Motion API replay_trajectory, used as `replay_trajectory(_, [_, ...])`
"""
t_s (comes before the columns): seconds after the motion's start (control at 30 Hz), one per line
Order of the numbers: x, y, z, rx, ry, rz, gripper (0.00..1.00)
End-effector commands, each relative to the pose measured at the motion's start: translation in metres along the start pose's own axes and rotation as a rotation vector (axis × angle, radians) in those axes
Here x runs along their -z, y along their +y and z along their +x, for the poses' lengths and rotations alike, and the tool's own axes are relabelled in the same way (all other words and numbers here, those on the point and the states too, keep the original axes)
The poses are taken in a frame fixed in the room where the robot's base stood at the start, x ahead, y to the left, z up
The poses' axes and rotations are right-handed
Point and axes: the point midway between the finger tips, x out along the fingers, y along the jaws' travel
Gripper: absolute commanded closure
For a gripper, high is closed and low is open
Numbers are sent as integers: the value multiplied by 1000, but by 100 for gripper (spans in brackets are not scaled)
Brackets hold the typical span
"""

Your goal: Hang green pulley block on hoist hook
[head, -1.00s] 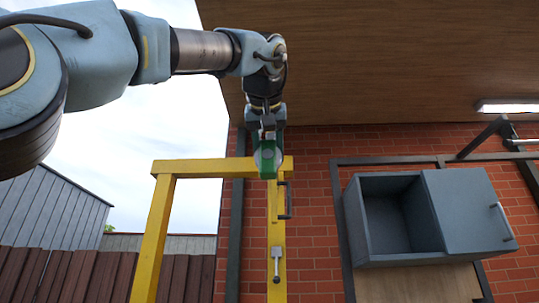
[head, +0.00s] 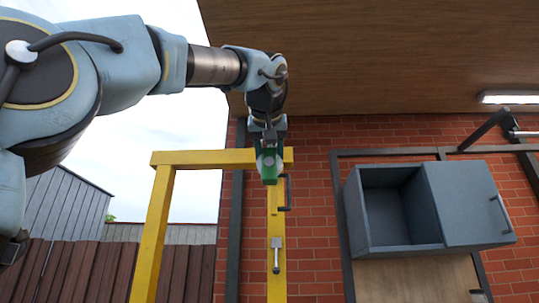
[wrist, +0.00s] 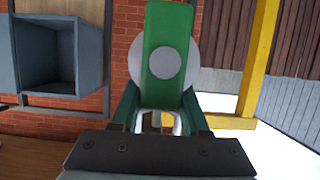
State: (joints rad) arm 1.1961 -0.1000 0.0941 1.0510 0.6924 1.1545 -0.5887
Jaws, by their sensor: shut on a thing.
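The green pulley block (head: 266,166) has a pale round disc on its side. My gripper (head: 267,136) is shut on its upper end and points down, so the block hangs below the fingers. In the head view the block overlaps the right end of the yellow frame's top beam; I cannot tell whether they touch. In the wrist view the block (wrist: 166,75) fills the space beyond my gripper (wrist: 161,118), with a pale wire-like loop between the fingers. I cannot make out the hoist hook for certain.
The yellow frame (head: 205,158) has a dark bracket (head: 287,192) and a grey lever (head: 276,255) on its right post. A grey open-fronted cabinet (head: 360,215) is at right, before a brick wall (head: 310,180). A wooden ceiling (head: 390,60) is overhead.

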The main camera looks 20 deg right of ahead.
Motion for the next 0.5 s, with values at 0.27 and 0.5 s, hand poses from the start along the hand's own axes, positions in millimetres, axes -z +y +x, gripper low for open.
replay_trajectory(0.27, [6, 0, 15, 1, 1, 0, 100])
replay_trajectory(0.5, [10, 0, 28, 1, 1, -1, 100])
